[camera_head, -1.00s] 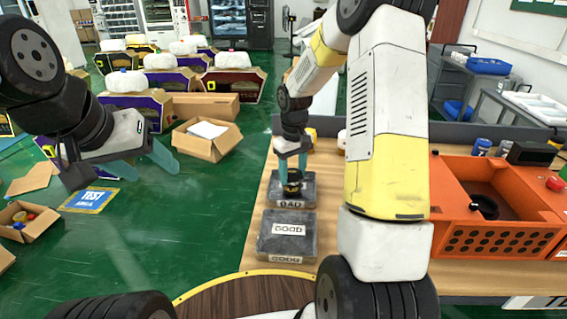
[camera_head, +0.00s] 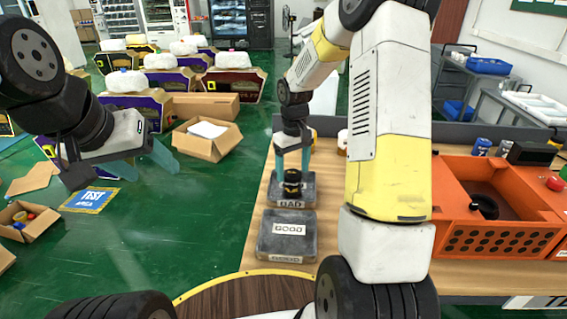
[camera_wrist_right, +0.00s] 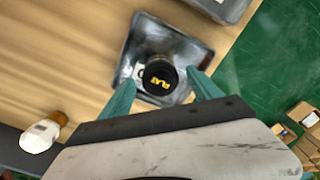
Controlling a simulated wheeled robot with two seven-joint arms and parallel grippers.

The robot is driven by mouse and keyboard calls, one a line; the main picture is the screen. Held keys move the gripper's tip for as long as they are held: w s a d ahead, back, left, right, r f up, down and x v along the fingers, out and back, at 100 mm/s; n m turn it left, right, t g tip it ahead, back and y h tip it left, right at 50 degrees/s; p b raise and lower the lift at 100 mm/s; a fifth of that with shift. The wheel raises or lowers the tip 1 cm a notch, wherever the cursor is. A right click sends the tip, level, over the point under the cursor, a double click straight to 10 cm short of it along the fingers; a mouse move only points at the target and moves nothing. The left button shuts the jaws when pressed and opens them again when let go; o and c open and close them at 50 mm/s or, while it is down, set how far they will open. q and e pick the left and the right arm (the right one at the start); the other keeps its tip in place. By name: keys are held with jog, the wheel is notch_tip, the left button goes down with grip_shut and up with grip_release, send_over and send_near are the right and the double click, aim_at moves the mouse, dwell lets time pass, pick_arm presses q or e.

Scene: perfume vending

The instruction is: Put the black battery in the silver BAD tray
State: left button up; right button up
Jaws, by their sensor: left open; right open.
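The black battery (camera_head: 292,183) stands upright in the silver BAD tray (camera_head: 291,204) on the wooden table. In the right wrist view the battery's round black top with yellow lettering (camera_wrist_right: 160,78) shows inside the tray (camera_wrist_right: 143,36). My right gripper (camera_head: 293,165) is open above the tray, its teal fingers on either side of the battery; in the right wrist view the fingers (camera_wrist_right: 163,84) stand apart from it. My left gripper (camera_head: 158,160) is open and empty over the green floor, away from the table.
The GOOD tray (camera_head: 288,246) lies directly in front of the BAD tray and is empty. An orange box (camera_head: 503,238) stands at the right of the table. A small white-and-brown bottle (camera_wrist_right: 41,134) is near the tray. Bare wood is left of both trays.

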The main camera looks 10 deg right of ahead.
aim_at(293, 173)
notch_tip(293, 173, up, 10)
jog(key=s+a+r+m+t, duration=0.1)
jog(key=s+r+m+t, duration=0.15)
jog(key=s+r, duration=0.8)
jog(key=s+a+r+m+t+y, duration=0.1)
jog(key=s+t+y, duration=0.1)
jog(key=s, duration=1.1)
jog(key=shift+s+a+t, duration=0.3)
jog(key=shift+t, duration=0.55)
jog(key=shift+r+m, duration=0.1)
jog(key=shift+m, duration=0.15)
